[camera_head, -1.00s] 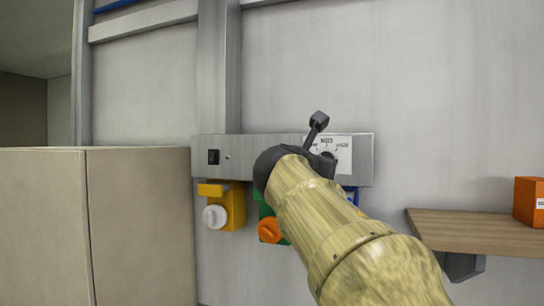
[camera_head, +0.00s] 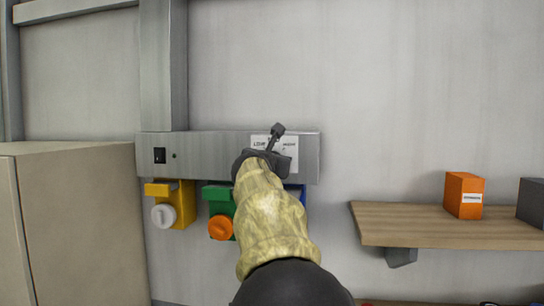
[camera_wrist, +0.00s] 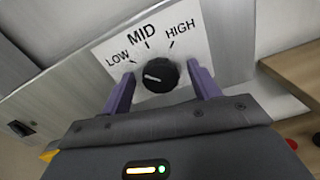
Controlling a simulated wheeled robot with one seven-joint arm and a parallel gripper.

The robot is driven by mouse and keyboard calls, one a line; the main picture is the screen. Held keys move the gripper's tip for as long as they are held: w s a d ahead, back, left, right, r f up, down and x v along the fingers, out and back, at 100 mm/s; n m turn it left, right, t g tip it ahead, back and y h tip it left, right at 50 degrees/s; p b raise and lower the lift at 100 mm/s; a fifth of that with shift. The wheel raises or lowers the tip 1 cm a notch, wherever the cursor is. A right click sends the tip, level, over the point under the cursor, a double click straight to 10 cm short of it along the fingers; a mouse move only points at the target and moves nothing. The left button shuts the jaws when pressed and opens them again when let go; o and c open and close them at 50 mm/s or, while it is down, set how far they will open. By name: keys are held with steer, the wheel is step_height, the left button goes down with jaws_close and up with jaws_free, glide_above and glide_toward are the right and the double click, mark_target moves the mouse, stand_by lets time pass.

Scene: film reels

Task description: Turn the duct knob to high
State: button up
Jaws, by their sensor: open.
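The duct knob (camera_wrist: 157,76) is round and black, on a white plate (camera_wrist: 178,32) marked LOW, MID and HIGH. Its white pointer line points left, roughly towards LOW. My gripper (camera_wrist: 160,73) is open in the wrist view, with one purple finger to the left of the knob and one to the right. The knob lies between the fingers; I cannot tell whether they touch it. In the head view my gripper (camera_head: 270,152) is in front of the plate (camera_head: 259,140) and the knob is hidden.
The grey metal panel (camera_head: 215,155) also bears a black switch (camera_head: 159,155). Below it hang a yellow box (camera_head: 182,205) with a white knob and a green box (camera_head: 217,194) with an orange knob. A wooden shelf (camera_head: 400,225) is right, a beige cabinet (camera_head: 80,220) left.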

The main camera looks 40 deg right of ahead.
steer(key=shift+c, duration=0.2)
steer(key=c, duration=0.9)
steer(key=shift+c, duration=0.2)
steer(key=shift+m, duration=0.3)
steer(key=m+b, duration=0.2)
steer(key=m, duration=0.2)
steer(key=shift+s+f, duration=0.1)
steer(key=m+b, duration=0.2)
steer(key=m, duration=0.2)
steer(key=shift+f+m, duration=0.1)
steer(key=shift+m, duration=0.3)
steer(key=m+b, duration=0.2)
steer(key=m, duration=0.2)
steer(key=m+b, duration=0.1)
steer(key=m, duration=0.3)
steer(key=shift+d+m+b, duration=0.1)
steer(key=shift+m+b, duration=0.2)
steer(key=shift+b, duration=0.1)
